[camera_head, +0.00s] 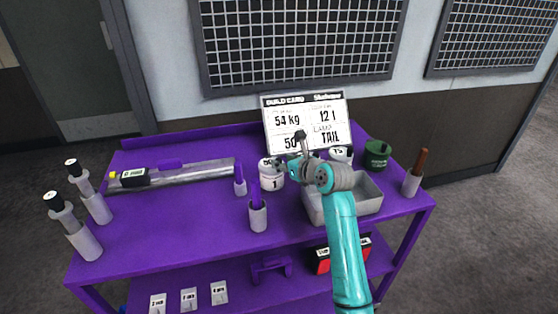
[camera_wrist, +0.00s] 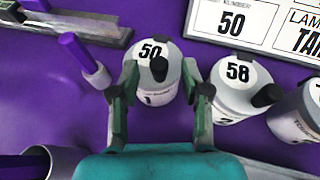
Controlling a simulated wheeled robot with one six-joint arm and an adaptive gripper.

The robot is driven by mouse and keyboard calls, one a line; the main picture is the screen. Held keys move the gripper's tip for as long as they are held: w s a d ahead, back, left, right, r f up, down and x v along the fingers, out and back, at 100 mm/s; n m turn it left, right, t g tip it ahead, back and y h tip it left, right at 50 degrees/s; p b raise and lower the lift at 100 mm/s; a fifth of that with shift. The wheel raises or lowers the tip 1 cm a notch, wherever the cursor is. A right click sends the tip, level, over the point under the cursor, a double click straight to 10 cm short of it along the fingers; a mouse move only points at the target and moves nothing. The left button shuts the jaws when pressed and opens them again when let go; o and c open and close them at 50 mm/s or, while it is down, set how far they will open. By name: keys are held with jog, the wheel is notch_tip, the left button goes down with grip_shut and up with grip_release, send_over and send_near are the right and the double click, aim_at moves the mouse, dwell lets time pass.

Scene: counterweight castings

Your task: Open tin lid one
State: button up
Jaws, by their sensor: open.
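Tin one (camera_wrist: 158,92) is a white tin with a "1" on its front. Its lid (camera_wrist: 140,66) is marked "50" and has a black knob on top; the lid is on the tin. In the head view the tin (camera_head: 271,180) stands on the purple bench, left of the grey tray. My gripper (camera_wrist: 160,74) is open, with its fingers on either side of tin one in the wrist view. I cannot tell whether they touch it. In the head view my wrist partly hides the area right of the tin.
A second tin (camera_wrist: 237,85), its lid marked "58", stands close to the right, with another tin (camera_wrist: 300,115) beyond. A purple stick (camera_wrist: 84,57) stands in a holder to the left. The build card (camera_head: 310,120) stands behind. A grey tray (camera_head: 367,201) sits beside my arm.

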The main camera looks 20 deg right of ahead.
aim_at(278, 159)
jog(key=shift+x, duration=1.7)
grip_shut()
